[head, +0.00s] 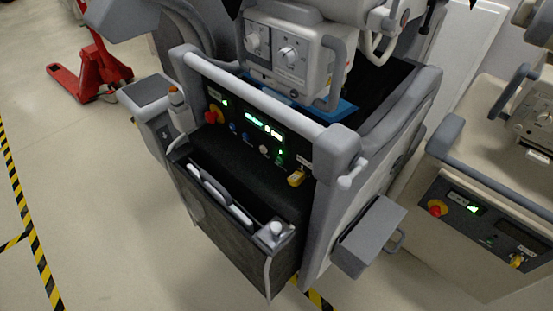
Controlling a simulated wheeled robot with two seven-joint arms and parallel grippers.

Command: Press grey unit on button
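A grey wheeled unit (340,215) stands in the middle of the head view, with a black control panel (222,92) under its front push bar. On the panel are a red knob on a yellow base (212,115), small blue buttons (233,127), a pale round button (263,149), a green-lit spot (280,153) and a yellow key-like part (297,178). A green-lit display (262,125) sits above them. The labels are too small to read. Neither of my grippers is in view.
A dark front bin (235,235) with a pale handle juts out below the panel. A second, beige unit (440,245) with its own red knob (436,208) stands close at the right. A red pallet jack (95,65) is at the back left. The floor at front left is clear.

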